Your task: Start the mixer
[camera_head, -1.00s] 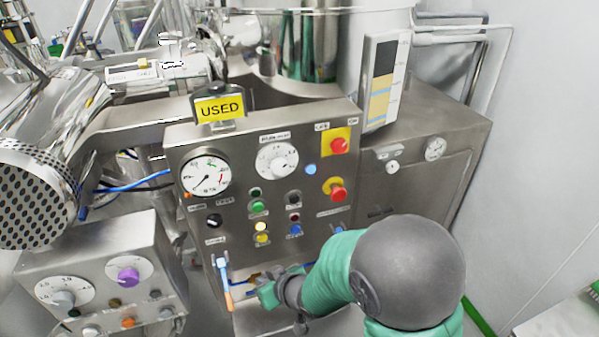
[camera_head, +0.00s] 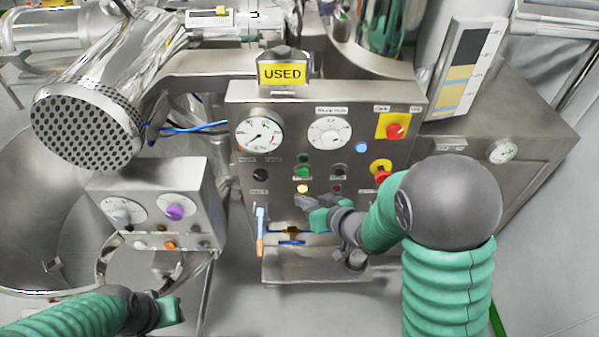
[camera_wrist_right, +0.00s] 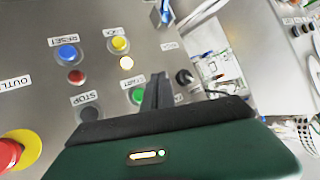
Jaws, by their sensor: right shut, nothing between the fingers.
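The mixer's steel control panel (camera_head: 290,108) faces me in the middle of the head view. A green button (camera_wrist_right: 138,97), with a partly covered label that seems to read START, shows in the right wrist view and small in the head view (camera_head: 303,170). My right gripper (camera_head: 306,202) is shut and empty in front of the lower panel. Its fingertips (camera_wrist_right: 160,78) show beside the green button in the wrist view; I cannot tell whether they touch the panel. A black STOP button (camera_wrist_right: 90,115) sits close by. My left gripper (camera_head: 172,311) is low at left, away from the panel; its jaw state is unclear.
A blue RESET button (camera_wrist_right: 68,53), a yellow button (camera_wrist_right: 120,44) and a lit lamp (camera_wrist_right: 126,63) are near the fingers. A red emergency stop (camera_wrist_right: 10,155) is at the wrist view's edge. A yellow USED sign (camera_head: 282,74) tops the panel. A smaller control box (camera_head: 150,180) stands left.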

